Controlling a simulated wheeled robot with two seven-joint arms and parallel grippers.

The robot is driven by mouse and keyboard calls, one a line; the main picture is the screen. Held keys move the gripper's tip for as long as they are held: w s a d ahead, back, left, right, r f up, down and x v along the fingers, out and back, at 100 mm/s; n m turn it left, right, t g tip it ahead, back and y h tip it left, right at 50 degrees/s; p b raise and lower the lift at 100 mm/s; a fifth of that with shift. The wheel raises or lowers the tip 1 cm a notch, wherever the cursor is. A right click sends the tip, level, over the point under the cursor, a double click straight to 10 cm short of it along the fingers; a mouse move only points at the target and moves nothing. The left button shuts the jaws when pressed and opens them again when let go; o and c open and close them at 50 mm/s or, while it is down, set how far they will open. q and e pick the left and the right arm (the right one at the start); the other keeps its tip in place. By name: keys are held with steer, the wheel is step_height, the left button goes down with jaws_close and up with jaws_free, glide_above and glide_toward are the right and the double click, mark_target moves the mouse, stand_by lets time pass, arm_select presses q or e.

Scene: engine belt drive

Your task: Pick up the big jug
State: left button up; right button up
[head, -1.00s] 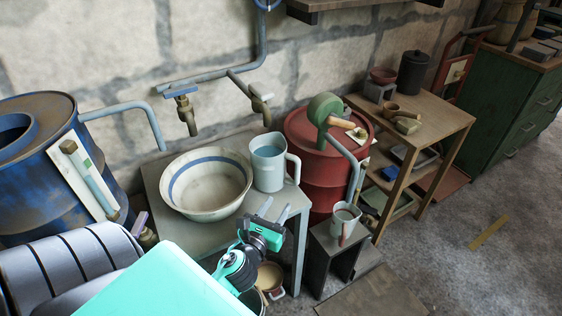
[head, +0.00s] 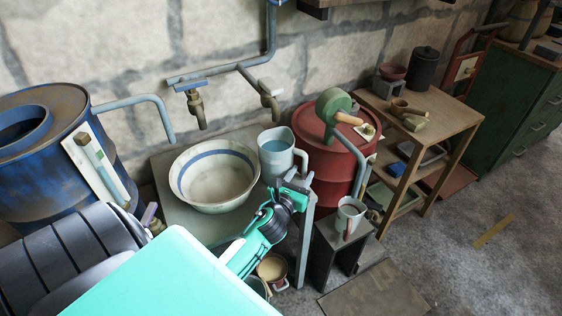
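The big jug (head: 276,150) is pale blue-grey, stands upright and holds bluish liquid. It is on the grey table beside the basin, and its handle is on the right side. My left gripper (head: 298,178) is just below and in front of the handle. Its grey fingers look apart, with a gap between them. I cannot tell whether they touch the handle or reach around it. A smaller jug (head: 349,217) stands on a dark stand to the right. My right gripper is not in view.
A wide basin (head: 214,183) with a blue band sits left of the jug on the grey table (head: 172,208). Two taps (head: 269,100) hang from the wall pipe above. A red drum (head: 327,160) with a green-headed pump stands close on the right. A blue drum (head: 45,180) is at left.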

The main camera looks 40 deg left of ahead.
arm_select(q)
steer(key=shift+x, duration=1.3)
jaws_close()
stand_by(0.4)
